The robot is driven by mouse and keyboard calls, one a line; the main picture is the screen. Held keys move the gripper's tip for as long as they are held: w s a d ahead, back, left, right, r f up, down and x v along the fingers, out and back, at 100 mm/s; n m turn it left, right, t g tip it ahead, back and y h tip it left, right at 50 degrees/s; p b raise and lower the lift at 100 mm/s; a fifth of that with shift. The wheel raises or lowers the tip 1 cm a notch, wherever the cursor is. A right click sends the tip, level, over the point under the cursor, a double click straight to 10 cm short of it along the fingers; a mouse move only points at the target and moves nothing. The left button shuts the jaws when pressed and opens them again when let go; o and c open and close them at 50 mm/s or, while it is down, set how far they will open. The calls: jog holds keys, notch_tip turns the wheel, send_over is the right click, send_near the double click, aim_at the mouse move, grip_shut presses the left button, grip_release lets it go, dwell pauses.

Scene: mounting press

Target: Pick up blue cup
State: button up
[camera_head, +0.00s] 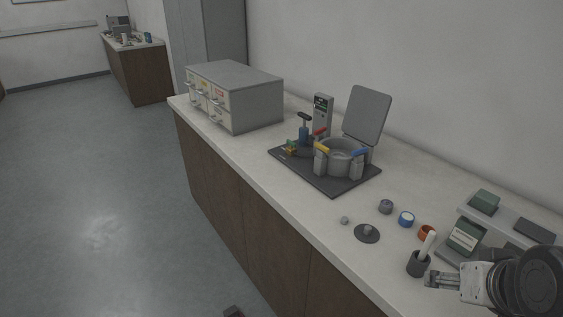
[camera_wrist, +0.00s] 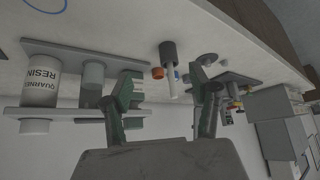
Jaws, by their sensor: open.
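The blue cup (camera_head: 406,218) is a small blue round cup with a pale top. It stands on the white counter between a grey-purple cup and an orange cup. My gripper (camera_head: 430,280) is at the lower right of the head view, in front and to the right of the cup and apart from it. In the wrist view my gripper (camera_wrist: 164,82) has its two fingers spread with nothing held. A small bit of the blue cup (camera_wrist: 177,74) shows there beyond a dark holder, partly hidden; the view looks upside down.
A dark holder (camera_head: 418,265) with a white tool stands close to my gripper. The orange cup (camera_head: 427,232) and grey-purple cup (camera_head: 386,206) flank the blue cup. A dark disc (camera_head: 367,234) lies in front. A resin rack (camera_head: 510,221) is at right; the press (camera_head: 341,157) is behind left.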

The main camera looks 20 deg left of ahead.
dwell(0.4)
jog(key=c, duration=0.5)
jog(key=shift+o, duration=0.2)
